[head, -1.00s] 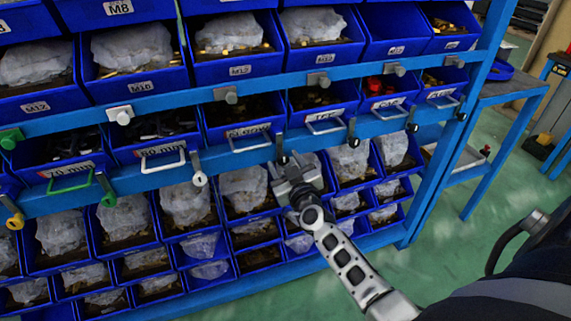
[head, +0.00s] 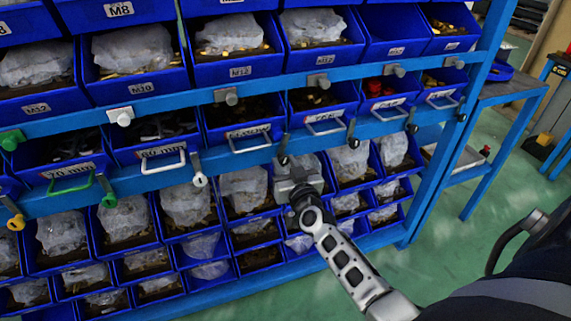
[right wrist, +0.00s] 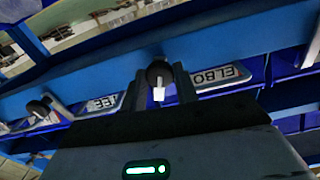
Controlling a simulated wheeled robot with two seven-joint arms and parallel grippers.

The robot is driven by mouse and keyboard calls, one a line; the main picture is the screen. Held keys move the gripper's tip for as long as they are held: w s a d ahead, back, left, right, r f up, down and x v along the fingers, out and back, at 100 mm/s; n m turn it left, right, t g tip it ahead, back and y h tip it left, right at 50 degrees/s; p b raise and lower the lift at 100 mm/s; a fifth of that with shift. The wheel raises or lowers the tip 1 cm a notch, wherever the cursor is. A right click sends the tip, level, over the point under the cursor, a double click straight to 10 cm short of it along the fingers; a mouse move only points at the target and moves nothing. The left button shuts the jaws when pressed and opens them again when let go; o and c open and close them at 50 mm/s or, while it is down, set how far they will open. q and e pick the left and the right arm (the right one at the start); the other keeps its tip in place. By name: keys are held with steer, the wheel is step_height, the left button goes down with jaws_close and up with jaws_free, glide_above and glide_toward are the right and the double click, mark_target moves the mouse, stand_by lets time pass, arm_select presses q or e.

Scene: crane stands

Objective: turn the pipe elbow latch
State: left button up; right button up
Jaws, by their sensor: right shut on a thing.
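The pipe elbow latch (head: 284,148), a dark lever with a rounded end, hangs on the blue rail below the middle row of bins. My right gripper (head: 290,172) is at its lower end, shut on it. In the right wrist view the latch (right wrist: 158,78) shows as a black knob with a pale tip, just beyond the edge of my right gripper (right wrist: 160,112). An elbow bin label (right wrist: 222,80) is close beside it there. The fingers' contact is mostly hidden by the gripper body. My left gripper is out of view.
Other latches hang along the same rail, including a black one (head: 351,131) to the right and a white one (head: 198,170) to the left. Bins with bagged parts stand close below. Open green floor (head: 480,235) lies right of the rack.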

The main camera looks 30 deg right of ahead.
steer(key=m, duration=0.3)
steer(key=shift+m, duration=0.4)
steer(key=m, duration=0.3)
steer(key=shift+f+m, duration=0.1)
steer(key=shift+m, duration=0.2)
steer(key=m+b, duration=0.1)
steer(key=m, duration=0.5)
steer(key=shift+m, duration=0.4)
steer(key=o, duration=1)
steer(key=v, duration=1.6)
steer(key=shift+a+b, duration=0.1)
steer(key=shift+b, duration=0.3)
